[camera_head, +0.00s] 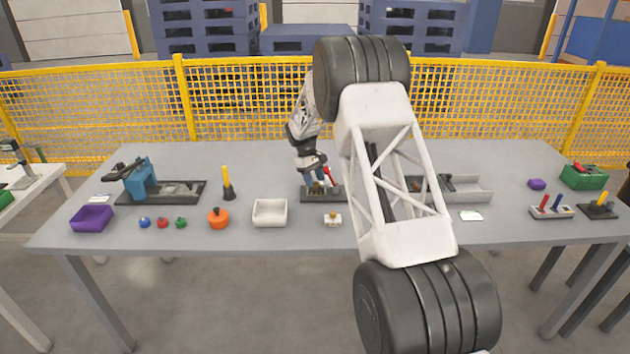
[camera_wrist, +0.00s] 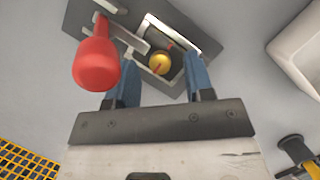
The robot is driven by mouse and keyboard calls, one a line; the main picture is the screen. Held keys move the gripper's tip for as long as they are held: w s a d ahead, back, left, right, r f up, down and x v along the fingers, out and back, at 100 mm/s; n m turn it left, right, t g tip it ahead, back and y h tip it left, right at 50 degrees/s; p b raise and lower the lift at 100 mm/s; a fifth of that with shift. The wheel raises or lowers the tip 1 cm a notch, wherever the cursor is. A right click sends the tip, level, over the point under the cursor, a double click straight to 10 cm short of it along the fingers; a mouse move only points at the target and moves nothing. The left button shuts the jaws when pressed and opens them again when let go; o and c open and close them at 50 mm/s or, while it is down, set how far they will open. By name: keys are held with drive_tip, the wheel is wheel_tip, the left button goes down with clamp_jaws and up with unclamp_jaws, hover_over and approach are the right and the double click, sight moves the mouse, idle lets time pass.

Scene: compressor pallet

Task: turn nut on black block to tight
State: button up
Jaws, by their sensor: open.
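In the wrist view, a round yellow nut (camera_wrist: 160,64) with a red mark beside it sits in a dark square surround on the black block (camera_wrist: 195,35). A toggle lever with a red handle (camera_wrist: 97,62) rises to its left. My gripper (camera_wrist: 162,66) is open, its two blue fingers spread on either side of the nut. I cannot tell whether they touch it. In the head view my gripper (camera_head: 316,183) is low over the black block (camera_head: 335,194), beside the red handle (camera_head: 328,174); the nut is hard to make out there.
A white tray (camera_head: 270,213) stands to the left, and a small pale part with a yellow top (camera_head: 332,219) lies in front. A yellow-handled black tool (camera_head: 227,184) stands further left. My white arm link hides part of the table to the right.

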drive_tip(key=shift+f, duration=0.25)
clamp_jaws()
drive_tip(key=shift+d+m, duration=0.1)
drive_tip(key=shift+m, duration=0.7)
unclamp_jaws()
drive_tip(key=shift+y, duration=0.3)
drive_tip(key=v, duration=0.7)
drive_tip(key=shift+r, duration=0.35)
